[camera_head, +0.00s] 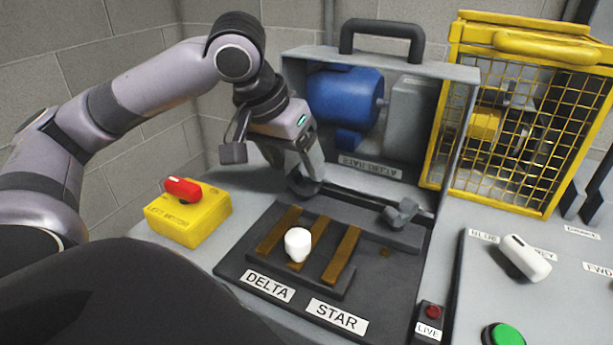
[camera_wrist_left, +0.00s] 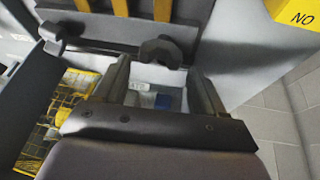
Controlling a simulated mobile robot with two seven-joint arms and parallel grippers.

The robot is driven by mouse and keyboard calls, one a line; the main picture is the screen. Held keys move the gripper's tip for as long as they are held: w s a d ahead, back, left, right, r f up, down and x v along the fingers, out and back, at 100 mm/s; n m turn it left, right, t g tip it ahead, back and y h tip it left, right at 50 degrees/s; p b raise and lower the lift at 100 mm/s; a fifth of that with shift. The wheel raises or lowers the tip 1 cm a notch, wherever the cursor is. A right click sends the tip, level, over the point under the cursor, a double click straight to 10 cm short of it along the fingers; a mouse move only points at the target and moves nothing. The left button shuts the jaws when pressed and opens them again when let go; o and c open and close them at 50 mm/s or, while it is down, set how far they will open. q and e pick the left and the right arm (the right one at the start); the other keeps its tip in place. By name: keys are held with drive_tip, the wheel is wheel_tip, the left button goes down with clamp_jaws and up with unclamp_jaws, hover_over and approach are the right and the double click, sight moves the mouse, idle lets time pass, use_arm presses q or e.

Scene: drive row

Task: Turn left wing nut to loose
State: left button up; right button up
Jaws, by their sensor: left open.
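The left wing nut (camera_wrist_left: 160,50) is a dark grey two-eared nut. In the left wrist view it sits just beyond the fingertips, roughly centred between them. My left gripper (camera_wrist_left: 160,72) is open, with a finger to either side of the nut and no clear contact. In the head view the left gripper (camera_head: 304,178) reaches down at the back left of the dark terminal board and largely covers the left wing nut. The right wing nut (camera_head: 405,213) stands at the back right of the board; it also shows in the left wrist view (camera_wrist_left: 54,38). My right gripper is not in view.
The open grey case (camera_head: 464,95) with a blue motor (camera_head: 345,98) stands close behind the gripper. Brass bars and a white knob (camera_head: 298,244) lie in front. A yellow box with a red switch (camera_head: 188,220) is left; a yellow cage (camera_head: 510,195) is right.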

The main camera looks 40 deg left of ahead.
sight(304, 177)
use_arm(q)
drive_tip(key=x, duration=0.3)
drive_tip(key=shift+b, duration=0.4)
drive_tip(key=shift+w+f, duration=0.15)
drive_tip(key=shift+f, duration=0.35)
drive_tip(key=shift+w, duration=0.15)
drive_tip(key=c, duration=0.7)
drive_tip(key=p, duration=0.3)
drive_tip(key=shift+r+n, duration=0.25)
drive_tip(key=shift+n, duration=0.05)
drive_tip(key=shift+c, duration=0.2)
drive_tip(key=shift+f+n+y+p, duration=0.1)
drive_tip(key=shift+n+y+p, duration=0.2)
drive_tip(key=shift+p, duration=0.5)
drive_tip(key=shift+f, duration=0.15)
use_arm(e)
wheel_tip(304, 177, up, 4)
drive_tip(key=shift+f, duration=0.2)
use_arm(q)
drive_tip(key=shift+d, duration=0.1)
